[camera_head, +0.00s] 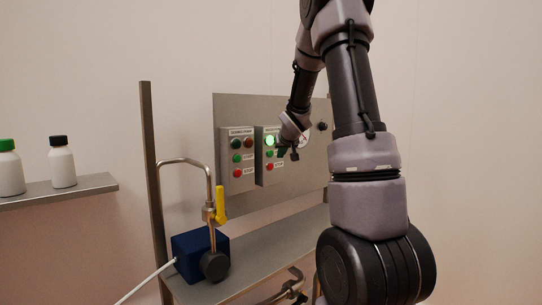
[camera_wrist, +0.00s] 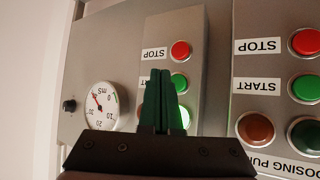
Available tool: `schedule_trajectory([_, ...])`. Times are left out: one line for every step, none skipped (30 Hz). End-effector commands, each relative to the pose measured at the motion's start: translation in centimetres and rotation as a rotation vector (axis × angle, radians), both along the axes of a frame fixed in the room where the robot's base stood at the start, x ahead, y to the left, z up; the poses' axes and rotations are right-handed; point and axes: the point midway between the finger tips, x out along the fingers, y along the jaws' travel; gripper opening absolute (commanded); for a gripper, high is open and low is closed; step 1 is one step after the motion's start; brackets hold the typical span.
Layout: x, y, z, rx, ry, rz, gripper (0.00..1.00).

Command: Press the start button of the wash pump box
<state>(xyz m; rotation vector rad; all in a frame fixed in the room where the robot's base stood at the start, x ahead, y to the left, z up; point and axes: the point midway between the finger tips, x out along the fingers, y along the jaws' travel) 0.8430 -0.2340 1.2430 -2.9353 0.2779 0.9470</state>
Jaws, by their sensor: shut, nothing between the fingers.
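The wash pump box (camera_head: 261,176) is the right of two grey boxes on the steel panel; its title is not readable. It has a brightly lit green lamp (camera_head: 270,141), a green start button (camera_head: 270,154) and a red stop button (camera_head: 270,167). The wrist view is upside down; there the start button (camera_wrist: 180,82) shows just right of my fingertips, with the stop button (camera_wrist: 180,50) above. My gripper (camera_wrist: 160,75) is shut and empty, in front of this box. Its fingers hide part of the lit lamp. I cannot tell whether the fingertips touch the button.
The dosing pump box (camera_head: 237,177) stands close on the left, with its own buttons. A gauge (camera_wrist: 100,104) and black knob (camera_wrist: 70,105) are on the other side. A bent pipe with yellow lever (camera_head: 220,203) and a blue box (camera_head: 190,258) stand below on the steel shelf.

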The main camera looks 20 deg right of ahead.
Motion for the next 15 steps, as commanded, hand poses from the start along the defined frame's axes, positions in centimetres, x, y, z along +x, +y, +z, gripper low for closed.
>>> schedule_trajectory([-0.5,-0.2,0.1,0.000,-0.001,-0.001,0.00])
schedule_trajectory([-0.8,-0.3,0.1,0.001,-0.001,-0.001,0.00])
schedule_trajectory([-1.2,-0.5,0.0,0.001,-0.001,-0.001,0.00])
schedule_trajectory([-1.5,-0.6,0.0,0.000,-0.001,-0.001,0.00])
schedule_trajectory([-1.7,-0.7,0.1,0.001,-0.001,-0.001,0.00])
schedule_trajectory([-2.0,-0.8,0.1,0.000,-0.002,-0.001,0.00])
schedule_trajectory([-2.2,-0.9,0.1,0.000,-0.002,-0.001,0.00])
schedule_trajectory([-2.4,-0.9,0.1,0.000,-0.001,-0.001,0.00])
schedule_trajectory([-2.6,-0.9,0.0,0.001,-0.001,-0.001,0.00])
schedule_trajectory([-2.7,-0.9,0.0,0.001,0.000,0.001,0.00])
schedule_trajectory([-2.7,-0.9,0.0,0.001,0.000,0.001,0.00])
schedule_trajectory([-2.8,-0.9,0.0,0.001,0.000,0.001,0.00])
schedule_trajectory([-2.8,-0.9,0.0,0.000,0.000,0.001,0.00])
schedule_trajectory([-2.8,-0.9,0.0,0.000,0.000,0.001,0.00])
schedule_trajectory([-2.8,-0.9,0.0,0.000,-0.001,0.001,0.00])
